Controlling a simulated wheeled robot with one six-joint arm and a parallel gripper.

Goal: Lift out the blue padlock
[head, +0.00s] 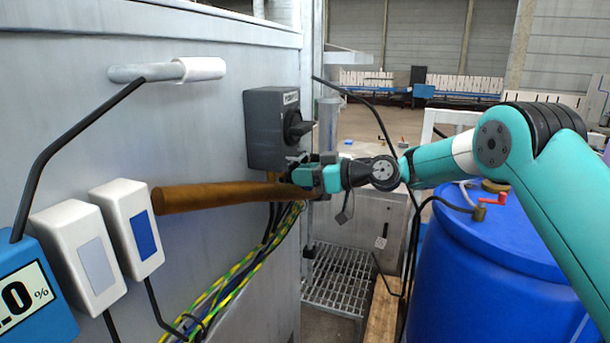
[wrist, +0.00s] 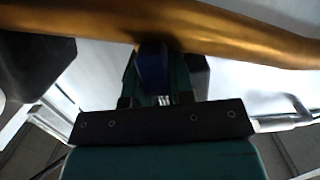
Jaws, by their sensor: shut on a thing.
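The blue padlock (wrist: 152,66) shows in the wrist view as a small dark blue body between the two fingers. My gripper (wrist: 155,80) is shut on it. The padlock's upper end is hidden where the brown bar crosses the picture, and I cannot tell whether its shackle is still through anything. In the head view my gripper (head: 307,177) is just below and right of the grey switch box (head: 268,128) with its black rotary knob (head: 297,127). I cannot make out the padlock there.
A brown bar (head: 225,195) runs sideways to my gripper, close to the fingers. White boxes (head: 68,250) are on the wall at left, with yellow-green cables (head: 235,275) below the bar. A blue barrel (head: 480,270) stands under my arm at right.

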